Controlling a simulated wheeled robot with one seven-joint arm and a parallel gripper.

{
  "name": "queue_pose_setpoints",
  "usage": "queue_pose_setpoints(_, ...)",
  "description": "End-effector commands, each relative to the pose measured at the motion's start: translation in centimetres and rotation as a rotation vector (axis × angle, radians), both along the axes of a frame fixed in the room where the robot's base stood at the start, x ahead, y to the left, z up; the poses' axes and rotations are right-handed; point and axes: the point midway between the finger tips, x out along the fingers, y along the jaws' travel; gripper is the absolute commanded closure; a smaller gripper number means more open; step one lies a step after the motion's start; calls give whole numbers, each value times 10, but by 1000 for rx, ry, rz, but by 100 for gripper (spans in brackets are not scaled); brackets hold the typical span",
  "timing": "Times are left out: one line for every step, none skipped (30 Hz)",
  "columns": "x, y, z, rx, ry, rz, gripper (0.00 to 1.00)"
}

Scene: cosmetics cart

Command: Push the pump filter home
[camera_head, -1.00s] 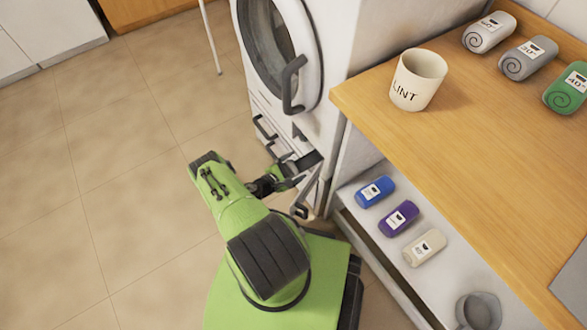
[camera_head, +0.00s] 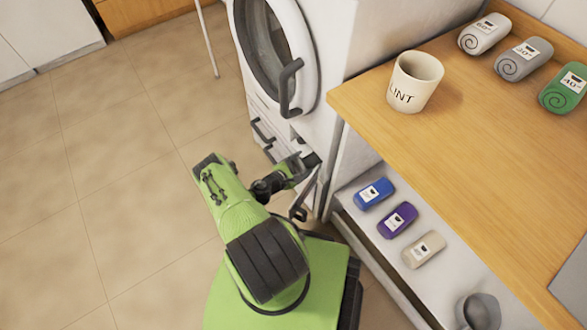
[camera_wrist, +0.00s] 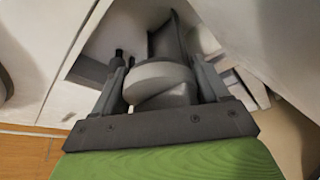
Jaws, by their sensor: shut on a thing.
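The washing machine (camera_head: 310,60) stands at the top middle, with a recess low on its front. My gripper (camera_head: 304,163) is at that recess in the head view, mostly hidden by its own wrist. In the wrist view my gripper (camera_wrist: 160,83) is shut on a pale grey round piece, the pump filter (camera_wrist: 160,76), between its two fingers. The filter faces the recess in the white front. A dark grey flap or duct (camera_wrist: 166,40) shows just beyond it. I cannot tell how deep the filter sits.
A wooden counter (camera_head: 470,140) with a LINT cup (camera_head: 414,82) and rolled towels (camera_head: 523,58) is at the right. Blue, purple and beige rolls (camera_head: 398,219) lie on the lower shelf. An open flap (camera_head: 308,192) is beside my gripper. The floor at left is clear.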

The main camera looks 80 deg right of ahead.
Motion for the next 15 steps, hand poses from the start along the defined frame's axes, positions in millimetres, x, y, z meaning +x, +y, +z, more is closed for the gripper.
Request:
queue_pose_setpoints(-3, -3, 0, 0, -1, 0, 80)
queue_pose_setpoints(-3, -4, 0, 1, -1, 1, 80)
queue_pose_setpoints(-4, -5, 0, 1, -1, 1, 80)
queue_pose_setpoints(-4, -5, 0, 1, -1, 1, 80)
queue_pose_setpoints(-4, -5, 0, 1, -2, 1, 80)
queue_pose_setpoints(-4, -5, 0, 1, -2, 1, 80)
queue_pose_setpoints(-4, -5, 0, 1, -2, 1, 80)
queue_pose_setpoints(-4, -5, 0, 1, -2, 1, 80)
queue_pose_setpoints(-4, -5, 0, 1, -2, 1, 80)
queue_pose_setpoints(-3, -5, 0, 1, -2, 1, 80)
queue_pose_setpoints(-3, -5, 0, 1, -2, 1, 21)
queue_pose_setpoints(-3, -5, 0, 1, -2, 1, 15)
queue_pose_setpoints(-3, -5, 0, 1, -2, 1, 12)
queue_pose_setpoints(-3, -5, 0, 1, -2, 1, 12)
queue_pose_setpoints(-4, -5, 0, 1, -2, 1, 12)
